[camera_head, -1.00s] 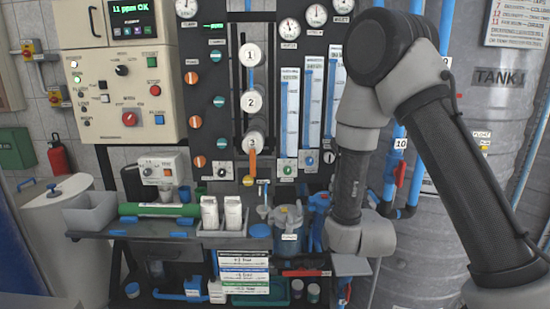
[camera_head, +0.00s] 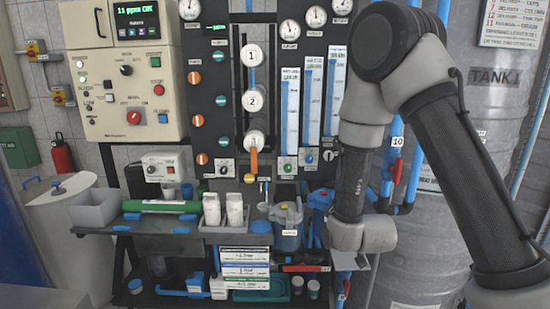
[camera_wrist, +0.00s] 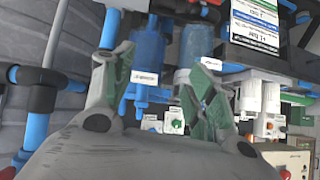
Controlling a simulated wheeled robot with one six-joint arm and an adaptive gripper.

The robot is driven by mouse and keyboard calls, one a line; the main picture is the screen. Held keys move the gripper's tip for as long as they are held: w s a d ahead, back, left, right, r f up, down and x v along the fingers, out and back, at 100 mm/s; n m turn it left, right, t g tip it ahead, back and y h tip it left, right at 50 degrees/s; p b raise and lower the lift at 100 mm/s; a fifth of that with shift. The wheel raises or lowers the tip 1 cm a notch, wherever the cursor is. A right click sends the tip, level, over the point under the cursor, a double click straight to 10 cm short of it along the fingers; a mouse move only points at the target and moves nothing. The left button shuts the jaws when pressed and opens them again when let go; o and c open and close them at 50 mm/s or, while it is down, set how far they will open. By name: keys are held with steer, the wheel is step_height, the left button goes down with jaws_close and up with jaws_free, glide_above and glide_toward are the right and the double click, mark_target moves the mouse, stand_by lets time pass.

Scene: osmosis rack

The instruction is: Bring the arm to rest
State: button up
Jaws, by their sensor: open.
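My gripper shows in the wrist view (camera_wrist: 155,95), with its two green-padded fingers apart and nothing between them. Beyond the fingers are a blue filter housing and a clear canister with a white label. In the head view my arm comes in from the right, bends at the top and hangs down in front of the rack's right side. The gripper itself cannot be made out in the head view.
The rack's shelf (camera_head: 150,226) carries two white bottles (camera_head: 234,210), a green tube (camera_head: 160,206) and a clear canister (camera_head: 287,225). Blue pipes with a red valve (camera_head: 398,170) and a large grey tank (camera_head: 480,130) stand close behind my arm.

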steer(key=s+d+r+n+g, duration=0.1)
steer(key=s+d+r+g, duration=0.2)
steer(key=s, duration=0.4)
steer(key=s+d+r+n+g, duration=0.1)
steer(key=s+r+g, duration=0.35)
steer(key=s, duration=0.35)
steer(key=s+d+r+m+t, duration=0.1)
steer(key=s+d+r, duration=0.5)
steer(key=r, duration=0.3)
steer(key=s+d+r+h, duration=0.1)
steer(key=s+d+r, duration=0.5)
steer(key=r, duration=0.4)
steer(key=shift+s+d+m+t, duration=0.35)
steer(key=shift+s+m, duration=0.05)
steer(key=shift+s, duration=0.05)
